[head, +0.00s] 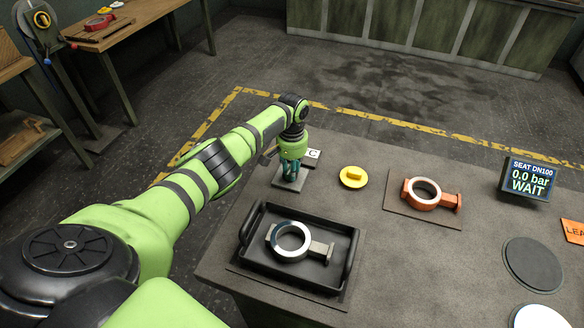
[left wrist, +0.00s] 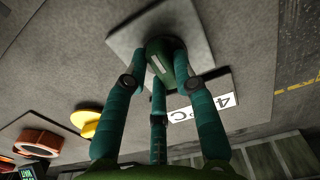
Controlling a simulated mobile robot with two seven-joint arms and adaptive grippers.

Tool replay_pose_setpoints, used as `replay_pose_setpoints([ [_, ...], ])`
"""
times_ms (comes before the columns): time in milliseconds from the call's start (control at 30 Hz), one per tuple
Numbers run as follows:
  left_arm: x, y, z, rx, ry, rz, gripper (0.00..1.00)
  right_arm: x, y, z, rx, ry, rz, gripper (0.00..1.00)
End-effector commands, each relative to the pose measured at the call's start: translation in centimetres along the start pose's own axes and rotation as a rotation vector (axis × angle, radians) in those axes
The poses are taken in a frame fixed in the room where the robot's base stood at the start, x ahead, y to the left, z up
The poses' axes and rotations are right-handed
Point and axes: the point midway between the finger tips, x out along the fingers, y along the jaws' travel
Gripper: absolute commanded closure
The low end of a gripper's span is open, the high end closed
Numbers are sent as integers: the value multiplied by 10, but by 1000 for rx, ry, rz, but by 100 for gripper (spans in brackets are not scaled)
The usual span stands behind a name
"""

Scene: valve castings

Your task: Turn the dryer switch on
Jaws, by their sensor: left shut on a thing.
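A dark green knob (left wrist: 165,62) with a pale mark on top sits on a square grey plate (left wrist: 122,42) in the left wrist view; I take it to be the dryer switch. The plate also shows in the head view (head: 287,184), at the bench's far left corner. My left gripper (head: 291,172) points down over the plate. Its teal fingers (left wrist: 160,75) are closed around the knob, which they hide in the head view. A white label (head: 313,154) with a "C" stands beside the plate, partly hidden. My right gripper is not in view.
A black tray (head: 345,268) holds a grey-white valve casting (head: 293,241). A yellow disc (head: 353,177), an orange casting (head: 425,194) on a mat and a display (head: 529,179) reading "0.0 bar WAIT" stand to the right. A dark round pad (head: 533,265) lies near the right edge.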

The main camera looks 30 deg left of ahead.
Motion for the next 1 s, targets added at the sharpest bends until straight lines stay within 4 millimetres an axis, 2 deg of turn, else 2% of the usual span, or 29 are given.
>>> replay_pose_setpoints([
  [267, 0, 1, 1, 172, 1, 0, 100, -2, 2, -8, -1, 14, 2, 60],
  [1000, 0, -1, 4, 868, 2, 0, 100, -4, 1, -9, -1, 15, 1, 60],
])
